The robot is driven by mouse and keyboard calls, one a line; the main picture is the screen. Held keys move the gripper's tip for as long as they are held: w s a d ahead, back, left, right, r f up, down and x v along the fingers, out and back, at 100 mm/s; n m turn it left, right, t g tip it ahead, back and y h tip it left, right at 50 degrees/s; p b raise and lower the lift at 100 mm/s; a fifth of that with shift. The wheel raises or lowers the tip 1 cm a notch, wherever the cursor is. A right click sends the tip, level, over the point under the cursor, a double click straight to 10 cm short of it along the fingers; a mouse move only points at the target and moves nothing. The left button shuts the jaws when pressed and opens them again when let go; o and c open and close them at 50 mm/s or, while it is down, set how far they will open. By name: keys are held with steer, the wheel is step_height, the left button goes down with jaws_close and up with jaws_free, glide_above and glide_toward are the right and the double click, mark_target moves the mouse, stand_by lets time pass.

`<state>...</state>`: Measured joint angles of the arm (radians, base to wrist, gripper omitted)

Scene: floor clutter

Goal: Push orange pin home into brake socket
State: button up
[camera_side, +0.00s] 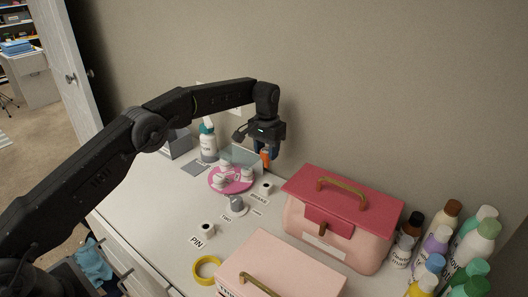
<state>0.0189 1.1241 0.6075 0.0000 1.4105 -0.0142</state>
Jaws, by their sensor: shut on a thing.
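My gripper (268,147) points down over the far middle of the counter and is shut on an orange pin (265,160). The pin hangs below the fingers, which partly hide it. A small white socket (267,187) with a dark hole stands on the counter beside a label (258,198) that seems to read "BRAKES". In the side view the pin is above this socket, with a gap between them. I cannot tell how well they line up in depth.
A pink round plate (217,187) with white pieces lies left of the socket. A grey-topped piece (237,203) and a "PIN" socket (207,231) stand nearer. A pink-red box (335,225) is close on the right. A spray bottle (208,145) stands behind.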

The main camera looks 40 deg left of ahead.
mark_target(266, 167)
steer(key=shift+f, duration=2.85)
steer(key=shift+f, duration=2.05)
steer(key=o, duration=1.1)
step_height(266, 167, up, 14)
steer(key=shift+f, duration=0.1)
